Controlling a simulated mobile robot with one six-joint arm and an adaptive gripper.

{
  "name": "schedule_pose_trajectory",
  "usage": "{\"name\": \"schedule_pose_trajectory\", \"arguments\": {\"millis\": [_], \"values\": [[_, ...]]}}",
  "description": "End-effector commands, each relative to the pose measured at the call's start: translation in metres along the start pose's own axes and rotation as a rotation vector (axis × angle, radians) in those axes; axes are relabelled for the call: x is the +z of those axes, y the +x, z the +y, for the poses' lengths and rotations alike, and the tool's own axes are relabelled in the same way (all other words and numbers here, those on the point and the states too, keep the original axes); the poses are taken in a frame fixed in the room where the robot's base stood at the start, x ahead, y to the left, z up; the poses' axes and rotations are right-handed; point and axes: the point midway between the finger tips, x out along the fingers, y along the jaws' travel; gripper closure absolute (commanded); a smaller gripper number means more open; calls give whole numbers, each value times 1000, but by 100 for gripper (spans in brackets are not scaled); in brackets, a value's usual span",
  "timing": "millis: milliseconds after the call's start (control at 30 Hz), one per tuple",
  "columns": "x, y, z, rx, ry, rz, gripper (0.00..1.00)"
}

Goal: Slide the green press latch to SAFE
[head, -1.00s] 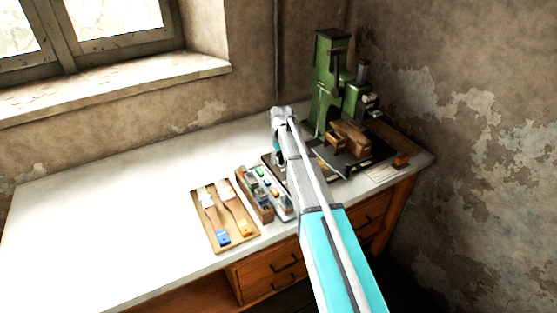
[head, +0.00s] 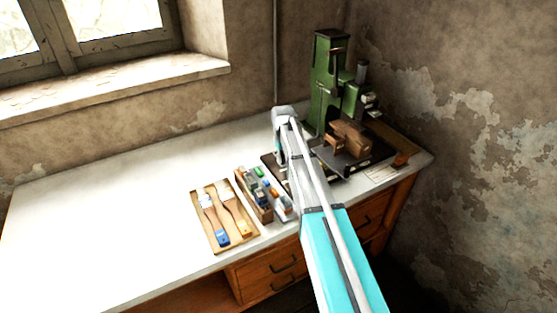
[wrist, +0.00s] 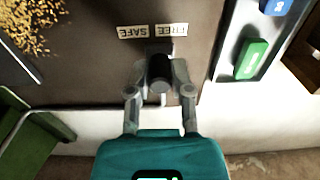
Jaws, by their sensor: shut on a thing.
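The press (head: 327,80) is green and stands at the back right of the bench. In the wrist view a dark, round latch knob (wrist: 159,72) stands on the dark base plate (wrist: 85,60). My gripper (wrist: 160,80) is shut on this knob, one finger on each side. Two white labels lie just beyond the knob: SAFE (wrist: 133,31) on the left and FREE (wrist: 171,30) on the right. The knob is close to the gap between them, a little on the FREE side. In the head view my arm hides most of the gripper and the knob.
A wooden board with two brushes (head: 222,205) lies at the front of the bench. Beside it is a tray of small coloured blocks; a green block (wrist: 250,58) shows close right of my gripper. A brown wooden block (head: 348,138) sits on the press. The bench's left side is clear.

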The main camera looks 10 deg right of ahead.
Motion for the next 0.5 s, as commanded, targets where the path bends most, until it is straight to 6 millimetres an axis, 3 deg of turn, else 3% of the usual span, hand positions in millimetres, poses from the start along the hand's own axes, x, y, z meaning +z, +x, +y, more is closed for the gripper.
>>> {"name": "schedule_pose_trajectory", "arguments": {"millis": [500], "values": [[0,0,15,1,-1,-1,100]]}}
